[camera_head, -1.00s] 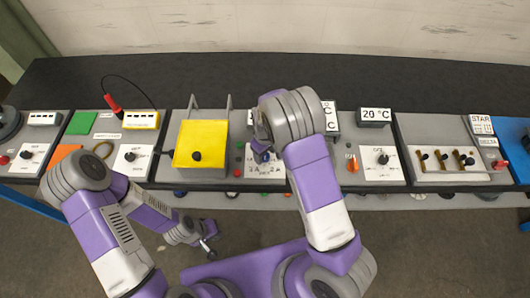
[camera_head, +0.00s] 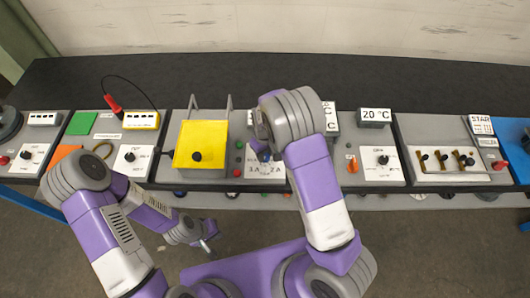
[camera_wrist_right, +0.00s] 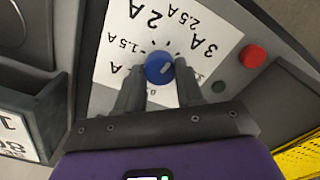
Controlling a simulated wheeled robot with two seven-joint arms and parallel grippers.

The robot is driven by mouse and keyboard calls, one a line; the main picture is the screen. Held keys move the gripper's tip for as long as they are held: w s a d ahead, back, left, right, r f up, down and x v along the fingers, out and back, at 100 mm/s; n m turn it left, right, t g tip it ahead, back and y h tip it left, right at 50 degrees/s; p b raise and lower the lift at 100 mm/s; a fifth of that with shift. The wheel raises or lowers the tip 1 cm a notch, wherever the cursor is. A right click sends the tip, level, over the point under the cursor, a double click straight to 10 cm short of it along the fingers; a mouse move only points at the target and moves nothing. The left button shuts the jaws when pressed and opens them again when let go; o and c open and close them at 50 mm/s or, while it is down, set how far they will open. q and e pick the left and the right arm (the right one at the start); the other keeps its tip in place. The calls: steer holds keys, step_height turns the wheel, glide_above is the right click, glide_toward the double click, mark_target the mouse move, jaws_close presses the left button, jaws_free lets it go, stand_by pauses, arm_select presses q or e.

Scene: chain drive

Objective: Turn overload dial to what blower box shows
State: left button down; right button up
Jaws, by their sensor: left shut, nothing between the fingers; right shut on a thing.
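The blue dial (camera_wrist_right: 159,68) sits on a white scale plate (camera_wrist_right: 115,60) in the right wrist view. The plate shows 1.5 A, 2 A, 2.5 A and 3 A, upside down in this view. The pale mark on the dial is too small to read surely. My right gripper (camera_wrist_right: 160,88) is shut on the dial, a finger on each side; the same gripper (camera_head: 263,150) is partly hidden by its wrist in the head view. My left gripper (camera_head: 211,250) is shut and empty, low in front of the bench. I cannot tell which box is the blower box.
A yellow box (camera_head: 202,138) with a black knob stands left of the dial. A red button (camera_wrist_right: 252,56) is beside the plate. Other panels with switches line the bench, including a 20 °C sign (camera_head: 375,115). The dark bench top behind is clear.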

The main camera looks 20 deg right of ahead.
mark_target(265, 156)
steer(key=m, duration=0.4)
steer(key=shift+r, duration=0.1)
steer(key=shift+m+p, duration=0.4)
steer(key=shift+m, duration=1.1)
steer(key=o, duration=1)
steer(key=shift+o, duration=0.2)
step_height(265, 156, up, 8)
steer(key=shift+f, duration=0.25)
steer(key=shift+s, duration=0.1)
